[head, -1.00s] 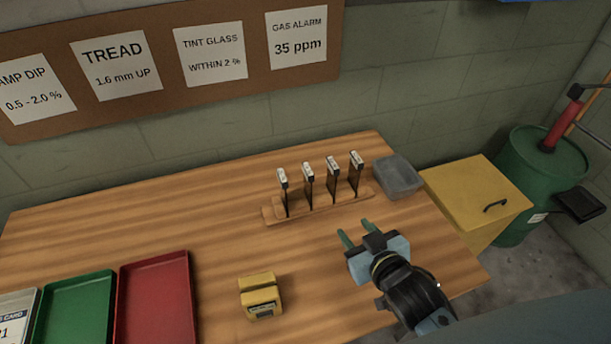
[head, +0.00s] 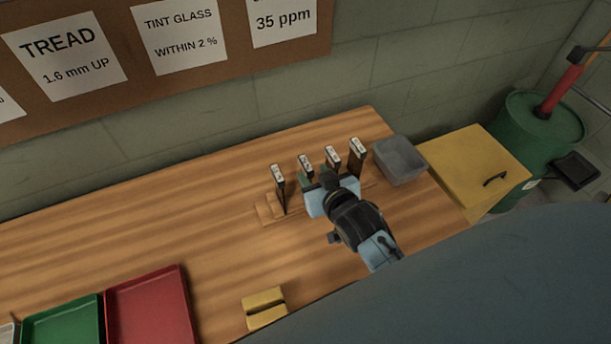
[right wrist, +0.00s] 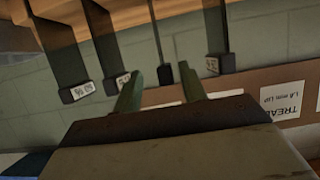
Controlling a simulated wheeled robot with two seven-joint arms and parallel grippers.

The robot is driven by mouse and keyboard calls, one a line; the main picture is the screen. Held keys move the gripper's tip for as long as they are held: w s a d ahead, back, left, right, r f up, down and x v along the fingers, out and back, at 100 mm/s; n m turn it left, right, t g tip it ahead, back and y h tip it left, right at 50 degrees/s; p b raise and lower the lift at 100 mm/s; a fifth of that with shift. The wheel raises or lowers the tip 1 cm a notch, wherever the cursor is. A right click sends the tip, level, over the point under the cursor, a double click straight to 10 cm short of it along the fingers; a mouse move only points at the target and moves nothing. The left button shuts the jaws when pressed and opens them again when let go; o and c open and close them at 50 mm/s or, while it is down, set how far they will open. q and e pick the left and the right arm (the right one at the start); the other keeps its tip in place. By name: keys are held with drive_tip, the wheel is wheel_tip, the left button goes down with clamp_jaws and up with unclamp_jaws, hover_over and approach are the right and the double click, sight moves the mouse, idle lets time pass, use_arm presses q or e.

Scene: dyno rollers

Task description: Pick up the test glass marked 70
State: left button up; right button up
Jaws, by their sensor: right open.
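Several dark test glasses with white-labelled top caps stand upright in a row in a wooden rack (head: 272,213) on the bench. From left to right in the head view are the first glass (head: 281,192), the second (head: 306,160), the third (head: 332,152) and the rightmost (head: 358,152). Their marks are too small or blurred for me to tell which is 70. My right gripper (head: 315,180) is open at the front of the rack, near the second glass. In the right wrist view, its fingers (right wrist: 160,84) stand either side of one glass (right wrist: 158,40), apparently without gripping it. My left gripper is out of view.
A grey bin (head: 400,162) stands right of the rack. A yellow block-like item (head: 264,308) lies at the bench front. Red (head: 150,305) and green (head: 62,323) trays lie at left. A yellow cabinet (head: 475,165) and green drum (head: 540,135) stand beyond the bench's right end.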

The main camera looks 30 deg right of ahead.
sight(303, 164)
drive_tip(key=shift+w+a+f, duration=0.1)
drive_tip(key=shift+w+f, duration=0.1)
drive_tip(key=shift+w, duration=0.8)
drive_tip(key=x, duration=0.3)
drive_tip(key=shift+w+a+b, duration=0.2)
drive_tip(key=shift+w+b, duration=0.05)
drive_tip(key=shift+b, duration=0.05)
drive_tip(key=shift+w, duration=0.15)
drive_tip(key=shift+c, duration=0.4)
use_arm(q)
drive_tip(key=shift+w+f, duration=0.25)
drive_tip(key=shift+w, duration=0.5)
use_arm(e)
clamp_jaws()
